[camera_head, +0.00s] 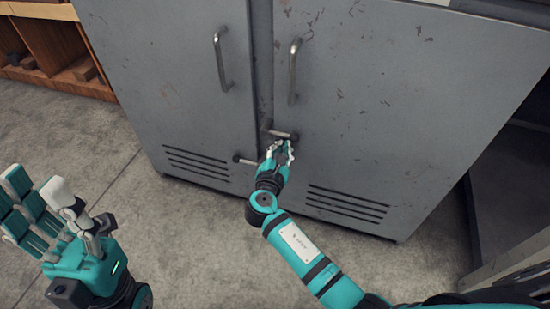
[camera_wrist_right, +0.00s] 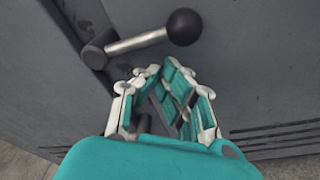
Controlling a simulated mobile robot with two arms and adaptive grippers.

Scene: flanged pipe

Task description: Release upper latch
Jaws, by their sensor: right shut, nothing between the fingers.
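The upper latch (camera_head: 281,133) is a metal rod at the seam of two grey cabinet doors, below their handles. In the right wrist view, the latch rod (camera_wrist_right: 138,43) runs from a dark pivot on the left up to a black ball knob (camera_wrist_right: 184,27) on the right. My right gripper (camera_head: 283,148) is just below the latch; its fingers (camera_wrist_right: 158,75) are curled together, shut and empty, under the rod. A gap shows between fingertips and rod. A lower latch (camera_head: 245,160) sits to the left. My left gripper (camera_head: 42,190) is raised and open at the lower left, away from the cabinet.
The left door (camera_head: 170,70) and right door (camera_head: 400,90) look closed, each with an upright handle and vent slots. A wooden shelf (camera_head: 60,50) stands at the upper left. A dark open structure (camera_head: 510,190) is at the right. Bare floor (camera_head: 170,240) lies in front.

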